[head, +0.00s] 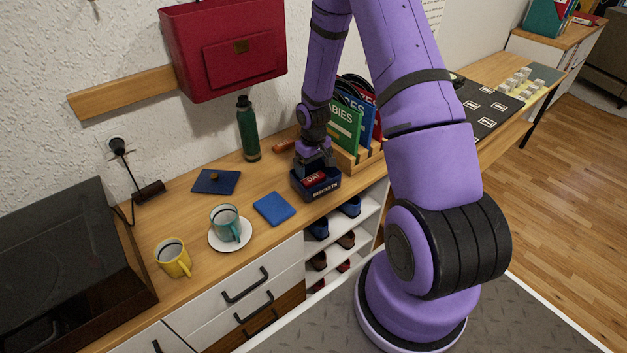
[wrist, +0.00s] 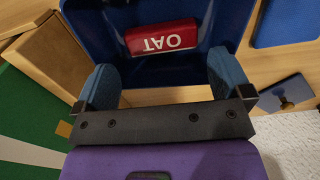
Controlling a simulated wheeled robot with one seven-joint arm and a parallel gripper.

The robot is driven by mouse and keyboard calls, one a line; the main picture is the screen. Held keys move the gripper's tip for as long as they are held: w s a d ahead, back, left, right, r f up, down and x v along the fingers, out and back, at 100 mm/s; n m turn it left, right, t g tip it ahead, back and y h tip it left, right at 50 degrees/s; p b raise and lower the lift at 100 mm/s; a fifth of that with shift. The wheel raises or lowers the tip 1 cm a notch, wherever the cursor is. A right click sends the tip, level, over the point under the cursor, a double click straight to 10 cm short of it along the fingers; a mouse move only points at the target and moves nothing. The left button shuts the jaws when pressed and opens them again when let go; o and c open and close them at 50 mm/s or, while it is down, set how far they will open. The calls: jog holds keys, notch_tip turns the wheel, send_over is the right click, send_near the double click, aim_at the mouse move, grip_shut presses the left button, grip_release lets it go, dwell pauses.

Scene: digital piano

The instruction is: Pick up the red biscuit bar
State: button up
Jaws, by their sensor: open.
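The red biscuit bar (head: 314,179) lies in a dark blue box (head: 322,194) on the wooden counter. In the wrist view the bar (wrist: 162,38) shows white letters "OAT" upside down, inside the blue box (wrist: 200,74). My gripper (head: 315,166) is above the box in the head view. In the wrist view my gripper (wrist: 163,85) is open, its two blue fingertips apart at the near side of the box. The bar lies beyond the fingertips, not between them. Nothing is held.
Upright books (head: 345,128) in a wooden holder stand close to the right of the box. A blue pad (head: 274,208), a teal cup (head: 224,223) on a saucer and a green bottle (head: 248,130) are to the left. A brown tube (head: 283,146) lies behind.

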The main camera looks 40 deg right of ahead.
aim_at(312, 176)
jog(key=shift+w+f, duration=0.15)
jog(key=shift+f, duration=1.15)
jog(key=shift+w+f, duration=0.1)
jog(key=shift+f, duration=1.15)
jog(key=shift+c, duration=0.5)
jog(key=c, duration=0.5)
